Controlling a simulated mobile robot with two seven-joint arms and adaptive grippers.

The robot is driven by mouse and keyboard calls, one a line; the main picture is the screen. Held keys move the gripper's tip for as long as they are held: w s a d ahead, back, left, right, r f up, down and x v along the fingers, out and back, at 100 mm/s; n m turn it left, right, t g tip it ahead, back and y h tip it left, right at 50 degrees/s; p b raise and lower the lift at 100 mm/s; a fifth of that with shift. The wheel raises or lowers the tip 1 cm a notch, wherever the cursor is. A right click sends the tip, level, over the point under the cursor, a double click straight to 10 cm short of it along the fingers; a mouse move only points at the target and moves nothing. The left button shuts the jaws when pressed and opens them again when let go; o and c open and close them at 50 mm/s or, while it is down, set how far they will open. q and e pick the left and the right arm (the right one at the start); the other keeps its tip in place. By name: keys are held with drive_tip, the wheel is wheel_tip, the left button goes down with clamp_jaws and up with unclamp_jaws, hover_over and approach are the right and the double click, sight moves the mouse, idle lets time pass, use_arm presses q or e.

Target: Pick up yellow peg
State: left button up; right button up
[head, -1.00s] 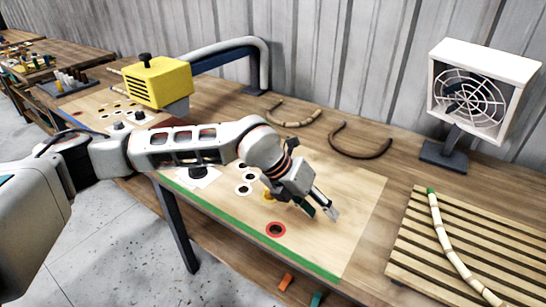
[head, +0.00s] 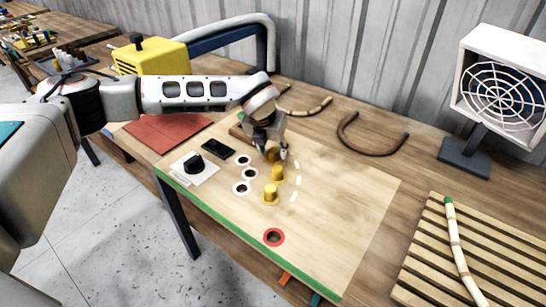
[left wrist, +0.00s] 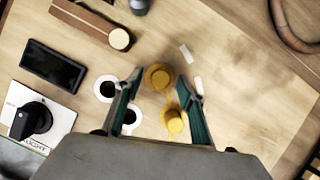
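Yellow pegs stand on the light wooden board in a row in the head view: a near one (head: 271,195), a middle one (head: 277,174) and a far one (head: 272,155) partly hidden by my gripper. My left gripper (head: 277,153) is over the far end of this row. In the left wrist view its fingers (left wrist: 165,76) are spread apart, with one yellow peg (left wrist: 158,77) showing between the fingertips. Another yellow peg (left wrist: 174,122) shows between the fingers, closer to the palm. Nothing is gripped. My right gripper is not in view.
White-ringed holes (head: 241,188) lie left of the pegs, and a red-ringed hole (head: 273,237) nearer the front. A black knob (head: 194,163) and dark flat block (head: 218,149) stand farther left. Curved rods (head: 375,145) lie behind. The board's right side is clear.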

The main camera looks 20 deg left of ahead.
use_arm(q)
drive_tip(key=shift+x, duration=0.9)
drive_tip(key=c, duration=1)
drive_tip(key=shift+r, duration=0.1)
drive_tip(key=shift+c, duration=0.2)
